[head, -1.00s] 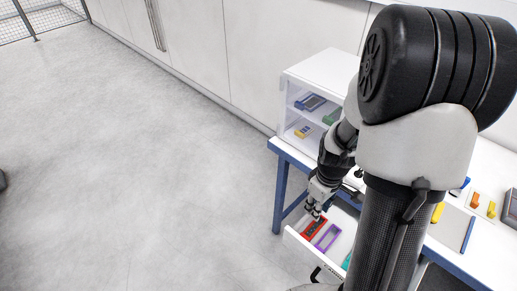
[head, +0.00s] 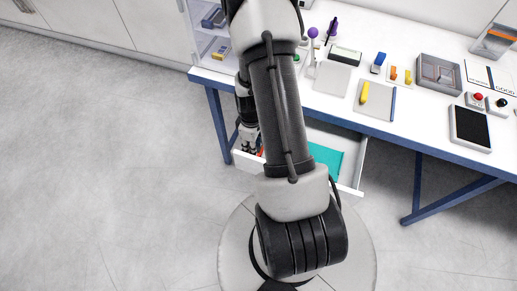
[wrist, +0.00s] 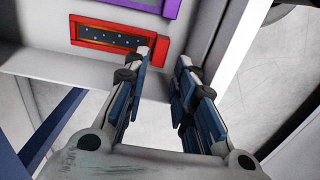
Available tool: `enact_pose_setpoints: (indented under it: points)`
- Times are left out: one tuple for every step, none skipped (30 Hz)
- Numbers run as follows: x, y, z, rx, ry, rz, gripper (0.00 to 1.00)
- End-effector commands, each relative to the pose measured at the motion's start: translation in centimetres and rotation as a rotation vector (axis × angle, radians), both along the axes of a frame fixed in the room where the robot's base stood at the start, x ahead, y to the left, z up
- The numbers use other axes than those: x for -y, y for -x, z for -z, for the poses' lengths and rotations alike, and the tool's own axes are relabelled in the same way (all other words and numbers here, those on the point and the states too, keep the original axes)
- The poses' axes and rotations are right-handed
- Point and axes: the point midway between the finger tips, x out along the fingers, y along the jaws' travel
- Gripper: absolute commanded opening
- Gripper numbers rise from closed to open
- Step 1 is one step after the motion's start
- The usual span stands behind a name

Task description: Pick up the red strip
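A red rectangular piece (wrist: 92,40), frame-like with a dark middle dotted light blue, lies in the open white drawer (wrist: 45,62). It looks like the red strip. In the head view only a sliver of red (head: 262,152) shows beside my arm. My gripper (wrist: 167,52) is open and empty, its fingers pointing into the drawer. In the wrist view the left finger overlaps the right end of the red piece; I cannot tell whether it touches. The right finger is over bare white drawer.
A purple frame (wrist: 150,5) lies beside the red piece. A teal piece (head: 325,158) is in the drawer's right part. The drawer's walls are close to my gripper. The white table (head: 320,105) above holds several small items. Floor to the left is clear.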

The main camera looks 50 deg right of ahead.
Motion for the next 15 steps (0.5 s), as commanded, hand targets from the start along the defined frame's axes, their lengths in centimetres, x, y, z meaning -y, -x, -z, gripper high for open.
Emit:
enact_pose_setpoints:
  points:
    - [0.0,0.0,0.2,0.0,0.0,0.0,0.25]
    - [0.0,0.0,0.3,0.0,0.0,0.0,0.25]
    - [0.0,-0.1,0.5,0.0,0.001,0.0,0.25]
    - [0.0,-0.1,0.7,0.0,0.001,0.0,0.25]
    - [0.0,-0.1,0.9,0.0,0.001,0.0,0.25]
    - [0.0,-0.1,1.4,0.0,0.001,0.0,0.25]
    - [0.0,-0.1,1.8,0.0,0.0,0.0,0.25]
    - [0.0,-0.1,2.3,0.0,0.0,0.0,0.25]
    - [0.0,-0.2,3.0,0.0,0.0,0.0,0.25]
    - [0.0,-0.2,3.5,0.0,-0.001,0.0,0.25]
    - [0.0,-0.2,4.0,-0.002,-0.001,0.0,0.25]
    - [0.0,-0.2,4.6,-0.002,-0.001,0.0,0.25]
    - [0.0,-0.2,4.9,-0.001,-0.001,0.001,0.25]
    - [0.0,-0.2,5.2,0.0,0.0,0.0,0.25]
    - [0.0,-0.3,5.4,0.0,0.001,0.001,0.25]
